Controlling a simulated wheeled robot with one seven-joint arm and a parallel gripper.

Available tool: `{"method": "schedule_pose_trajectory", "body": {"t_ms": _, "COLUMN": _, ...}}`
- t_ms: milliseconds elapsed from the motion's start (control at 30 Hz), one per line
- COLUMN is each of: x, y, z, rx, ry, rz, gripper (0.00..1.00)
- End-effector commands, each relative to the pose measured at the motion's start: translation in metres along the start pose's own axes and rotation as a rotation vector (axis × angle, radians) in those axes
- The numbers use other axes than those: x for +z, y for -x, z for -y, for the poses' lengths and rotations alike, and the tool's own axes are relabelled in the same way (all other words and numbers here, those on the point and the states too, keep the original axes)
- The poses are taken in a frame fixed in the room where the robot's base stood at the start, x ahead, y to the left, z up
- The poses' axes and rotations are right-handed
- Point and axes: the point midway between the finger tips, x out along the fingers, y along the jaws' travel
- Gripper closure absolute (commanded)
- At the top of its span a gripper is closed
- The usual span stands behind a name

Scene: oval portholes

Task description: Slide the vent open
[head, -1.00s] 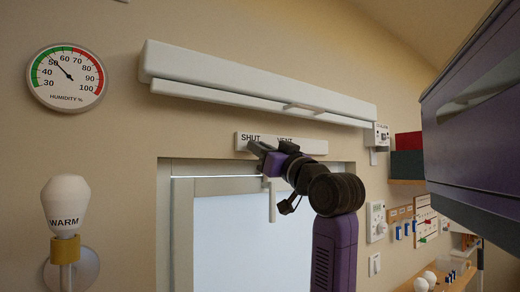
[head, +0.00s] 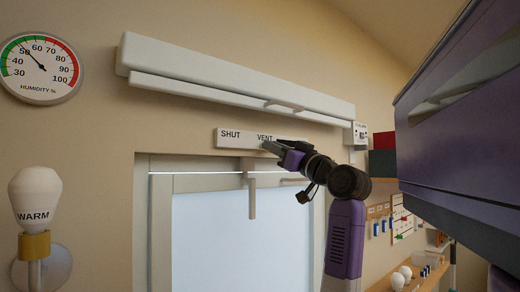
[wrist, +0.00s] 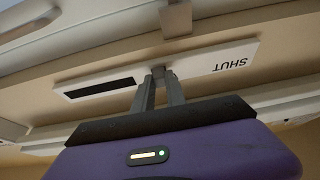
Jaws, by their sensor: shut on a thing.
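The vent (head: 243,138) is a long white plate on the wall above the window, marked SHUT at its left end and VENT near the middle. In the wrist view the plate (wrist: 205,62) appears upside down, with a dark slot (wrist: 100,88) to the left of a small grey knob (wrist: 158,71). My gripper (head: 272,149) is at the plate just below and right of the word VENT, hiding part of its right half. In the wrist view my gripper's fingers (wrist: 158,80) are closed on the knob.
A long white housing (head: 235,75) with a small tab runs along the wall above the vent. A window (head: 235,235) with a hanging handle (head: 252,195) is below. A humidity dial (head: 41,68) and a bulb marked WARM (head: 35,200) are at left. Shelves with small items are at right.

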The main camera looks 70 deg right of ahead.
Motion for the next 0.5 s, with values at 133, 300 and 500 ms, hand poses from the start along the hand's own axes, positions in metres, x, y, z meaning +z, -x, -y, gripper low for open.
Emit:
{"method": "schedule_pose_trajectory", "body": {"t_ms": 133, "x": -0.0009, "y": 0.0004, "z": -0.0051, "rx": 0.003, "ry": 0.0, "rz": -0.002, "gripper": 1.0}}
{"method": "schedule_pose_trajectory", "body": {"t_ms": 300, "x": -0.0012, "y": 0.0005, "z": -0.006, "rx": 0.006, "ry": 0.0, "rz": -0.003, "gripper": 1.0}}
{"method": "schedule_pose_trajectory", "body": {"t_ms": 500, "x": -0.001, "y": 0.0005, "z": -0.0055, "rx": 0.005, "ry": 0.0, "rz": -0.002, "gripper": 0.62}}
